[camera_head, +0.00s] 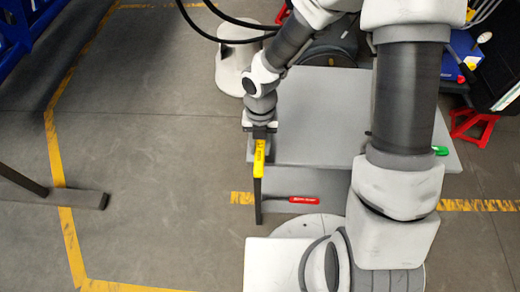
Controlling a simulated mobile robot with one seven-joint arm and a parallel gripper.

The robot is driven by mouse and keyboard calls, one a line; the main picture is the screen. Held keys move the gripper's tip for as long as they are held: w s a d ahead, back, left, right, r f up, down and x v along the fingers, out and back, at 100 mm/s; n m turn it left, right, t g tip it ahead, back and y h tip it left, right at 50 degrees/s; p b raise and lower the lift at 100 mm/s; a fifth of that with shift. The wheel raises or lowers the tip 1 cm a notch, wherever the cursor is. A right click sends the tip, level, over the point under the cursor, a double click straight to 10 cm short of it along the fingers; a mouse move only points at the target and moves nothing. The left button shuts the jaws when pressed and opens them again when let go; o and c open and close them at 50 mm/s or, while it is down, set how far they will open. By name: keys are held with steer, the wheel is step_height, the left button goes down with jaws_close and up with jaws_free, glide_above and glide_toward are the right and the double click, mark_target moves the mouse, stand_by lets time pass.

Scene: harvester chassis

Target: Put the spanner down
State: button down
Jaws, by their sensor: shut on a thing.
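My gripper (260,136) points down at the left edge of the grey table (315,115). It is shut on a yellow piece (259,158), which I take to be the spanner and which hangs lengthwise below the jaws. A dark narrow bar (258,203) continues down the picture from the yellow piece; I cannot tell whether it is part of the spanner or of the table. The fingertips are too small to see clearly. I cannot tell whether the yellow piece touches the table edge.
A red-handled tool (303,200) lies near the table's front edge. A small green object (440,151) is at the table's right, partly behind my arm. The middle of the tabletop looks clear. A red stand (472,127) is at the right. Open floor lies to the left.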

steer(key=shift+f, duration=0.85)
steer(key=c, duration=0.6)
jaws_free()
step_height(320, 180, up, 12)
steer(key=w+p, duration=0.1)
steer(key=p, duration=0.2)
steer(key=shift+w, duration=0.15)
steer(key=shift+d, duration=0.1)
